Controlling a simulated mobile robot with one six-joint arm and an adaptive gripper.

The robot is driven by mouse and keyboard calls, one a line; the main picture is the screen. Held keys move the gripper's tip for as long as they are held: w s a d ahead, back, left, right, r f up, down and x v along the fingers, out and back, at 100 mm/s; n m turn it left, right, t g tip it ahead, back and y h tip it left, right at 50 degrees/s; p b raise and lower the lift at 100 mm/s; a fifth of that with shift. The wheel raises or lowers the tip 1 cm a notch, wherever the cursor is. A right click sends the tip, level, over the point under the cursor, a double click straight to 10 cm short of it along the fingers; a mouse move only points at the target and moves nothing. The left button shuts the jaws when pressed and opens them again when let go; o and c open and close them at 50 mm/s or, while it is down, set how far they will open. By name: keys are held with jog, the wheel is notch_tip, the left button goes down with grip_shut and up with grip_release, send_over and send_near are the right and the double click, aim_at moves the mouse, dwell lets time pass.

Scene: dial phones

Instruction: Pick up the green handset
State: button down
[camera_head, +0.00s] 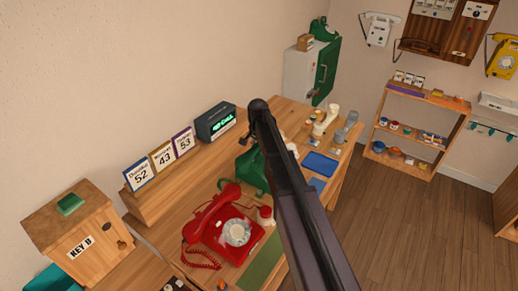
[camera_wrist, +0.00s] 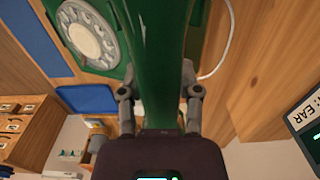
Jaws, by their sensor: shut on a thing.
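In the wrist view the green handset (camera_wrist: 162,60) runs down the middle, between the two fingers of my gripper (camera_wrist: 160,97), which is shut on it. The green phone body (camera_wrist: 118,50) with its pale dial (camera_wrist: 88,33) lies beyond, at the upper left. In the head view the green phone (camera_head: 252,172) stands on the desk, partly hidden behind my arm. My gripper is mostly hidden there too. I cannot tell whether the handset is clear of its cradle.
A red dial phone (camera_head: 222,232) stands close by on the desk. A digital display box (camera_head: 215,121) and number cards (camera_head: 162,158) line the wall side. A blue tray (camera_head: 320,164) and white containers (camera_head: 325,121) stand beyond. A wooden key box (camera_head: 80,222) is at left.

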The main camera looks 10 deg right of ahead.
jog(key=shift+r+p, duration=3.2)
jog(key=shift+r, duration=0.4)
jog(key=shift+s, duration=0.15)
